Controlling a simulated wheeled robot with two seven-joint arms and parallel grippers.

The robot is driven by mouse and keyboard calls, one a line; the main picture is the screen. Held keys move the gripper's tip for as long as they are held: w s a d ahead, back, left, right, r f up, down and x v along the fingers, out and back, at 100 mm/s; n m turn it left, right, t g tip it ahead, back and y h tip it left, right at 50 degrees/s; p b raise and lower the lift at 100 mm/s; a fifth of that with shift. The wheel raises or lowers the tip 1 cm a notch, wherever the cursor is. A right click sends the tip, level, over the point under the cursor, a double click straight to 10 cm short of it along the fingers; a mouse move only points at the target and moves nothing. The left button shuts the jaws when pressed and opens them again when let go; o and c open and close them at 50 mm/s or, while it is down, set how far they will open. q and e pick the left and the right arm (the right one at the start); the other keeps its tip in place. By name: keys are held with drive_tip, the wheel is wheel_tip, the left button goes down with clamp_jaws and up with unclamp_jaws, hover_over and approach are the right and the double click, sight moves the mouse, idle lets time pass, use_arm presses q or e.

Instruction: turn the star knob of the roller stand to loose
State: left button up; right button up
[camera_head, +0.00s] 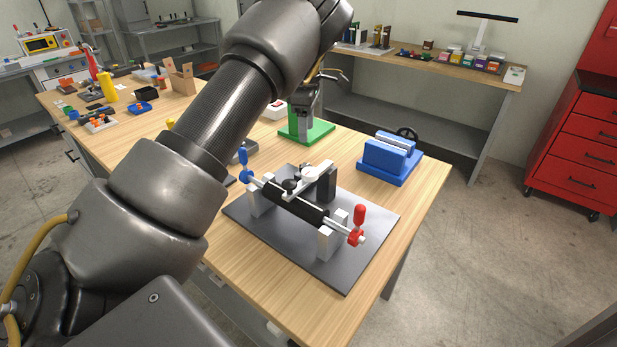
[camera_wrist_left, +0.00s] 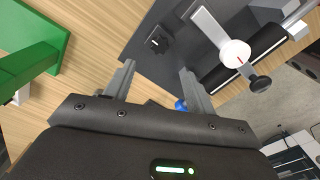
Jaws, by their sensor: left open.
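The roller stand has a dark grey base plate (camera_head: 335,270), a black roller (camera_head: 295,203) and white-grey supports. A black lobed knob (camera_wrist_left: 158,41), which looks like the star knob, sits on its dark surface in the left wrist view. In the head view I cannot make this knob out clearly. A white arm with a white disc (camera_wrist_left: 235,52) and a round black knob (camera_wrist_left: 260,83) reaches over the roller. My left gripper (camera_wrist_left: 157,68) is open and empty, its fingers pointing toward the lobed knob but apart from it. My right gripper is out of view.
The stand has a blue handle (camera_head: 243,158) at its left and a red handle (camera_head: 360,215) at its right. A green-based device (camera_head: 322,131) stands behind it, close to my gripper. A blue block fixture (camera_head: 390,160) is at the back right. Bare tabletop (camera_head: 425,200) shows at the right.

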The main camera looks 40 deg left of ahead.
sight(306, 166)
use_arm(q)
drive_tip(key=shift+f, duration=0.4)
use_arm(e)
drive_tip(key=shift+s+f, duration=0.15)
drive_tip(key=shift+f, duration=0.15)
use_arm(q)
wheel_tip(306, 166, down, 10)
drive_tip(key=shift+r+p, duration=0.2)
drive_tip(key=shift+p, duration=0.35)
drive_tip(key=shift+f, duration=0.55)
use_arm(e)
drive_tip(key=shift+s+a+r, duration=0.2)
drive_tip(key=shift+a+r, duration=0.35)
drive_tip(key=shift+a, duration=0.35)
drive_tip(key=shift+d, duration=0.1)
use_arm(q)
drive_tip(key=c, duration=1)
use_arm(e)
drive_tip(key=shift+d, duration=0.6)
